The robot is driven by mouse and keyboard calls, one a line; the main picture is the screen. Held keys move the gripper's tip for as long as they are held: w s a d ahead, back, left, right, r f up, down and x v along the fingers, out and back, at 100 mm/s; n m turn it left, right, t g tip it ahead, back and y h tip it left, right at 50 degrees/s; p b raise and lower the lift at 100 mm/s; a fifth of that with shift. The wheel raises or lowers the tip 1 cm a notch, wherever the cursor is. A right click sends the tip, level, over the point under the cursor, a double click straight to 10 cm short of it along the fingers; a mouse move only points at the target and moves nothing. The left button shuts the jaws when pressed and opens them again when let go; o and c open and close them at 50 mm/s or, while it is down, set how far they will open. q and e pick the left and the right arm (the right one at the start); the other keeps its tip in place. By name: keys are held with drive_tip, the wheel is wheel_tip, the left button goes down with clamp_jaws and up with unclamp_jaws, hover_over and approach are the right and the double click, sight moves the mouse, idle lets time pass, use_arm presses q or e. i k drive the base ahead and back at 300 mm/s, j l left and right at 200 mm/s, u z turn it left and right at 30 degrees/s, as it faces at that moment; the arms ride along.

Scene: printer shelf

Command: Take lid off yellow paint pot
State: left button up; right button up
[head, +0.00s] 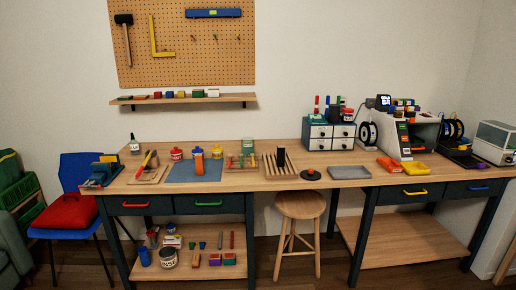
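A small yellow pot (217,152) stands on the wooden workbench, at the back right edge of the blue mat (180,173). It is small in the head view, and I cannot make out its lid clearly. A red pot (176,154) stands to its left. An orange bottle or tube (199,163) stands upright between them, closer to the front. Neither of my grippers shows in the head view.
A stool (300,207) stands before the bench. A blue chair with a red cushion (66,212) is at the left. The floor in front is partly clear.

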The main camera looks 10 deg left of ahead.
sight(217, 149)
drive_tip(key=i+j+z, duration=0.45)
drive_tip(key=j, duration=0.2)
drive_tip(key=j+z, duration=0.2)
drive_tip(key=j, duration=0.15)
drive_tip(key=i+j+z, duration=0.2)
drive_tip(key=j, duration=0.2)
drive_tip(key=j+z, duration=0.25)
drive_tip(key=j, duration=0.15)
